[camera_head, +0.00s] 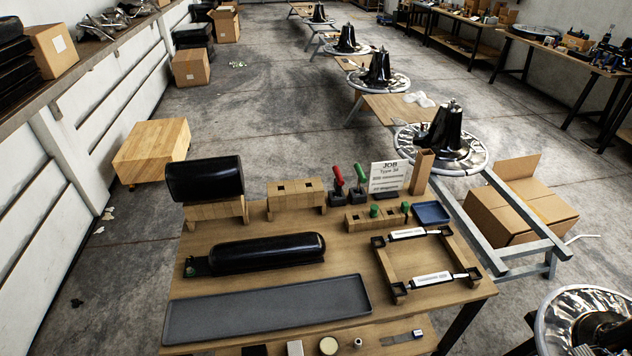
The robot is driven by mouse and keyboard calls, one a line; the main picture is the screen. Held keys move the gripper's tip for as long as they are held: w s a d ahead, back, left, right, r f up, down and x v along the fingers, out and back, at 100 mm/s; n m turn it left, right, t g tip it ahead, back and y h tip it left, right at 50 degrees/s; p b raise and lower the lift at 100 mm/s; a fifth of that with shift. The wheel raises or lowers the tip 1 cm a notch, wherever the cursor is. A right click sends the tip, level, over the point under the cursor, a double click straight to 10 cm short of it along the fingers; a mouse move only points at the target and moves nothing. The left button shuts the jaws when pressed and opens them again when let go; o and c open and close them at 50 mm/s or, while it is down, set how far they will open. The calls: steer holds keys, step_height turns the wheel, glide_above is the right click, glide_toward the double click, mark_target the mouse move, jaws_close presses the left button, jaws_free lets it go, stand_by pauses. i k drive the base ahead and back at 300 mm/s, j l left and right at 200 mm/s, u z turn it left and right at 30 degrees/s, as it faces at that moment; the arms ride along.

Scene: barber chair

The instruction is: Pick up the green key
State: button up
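On the wooden workbench (350,242), a tool with a green handle (361,171) stands tilted in a dark holder (358,190), left of the white job sign. It looks like the green key, but its lower part is hidden in the holder. A similar tool with a red handle (338,174) stands just to its left in its own dark holder. Two small green knobs (374,210) sit on a low wooden block in front of them. My gripper is not in view.
The job sign (385,177) and an upright wooden box (422,171) stand right of the tools. A slotted wooden block (296,194) is to the left. A blue tray (432,213), black cushions (268,252) and a long grey tray (268,308) also occupy the bench.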

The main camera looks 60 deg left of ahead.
mark_target(362, 179)
steer(key=u, duration=1.95)
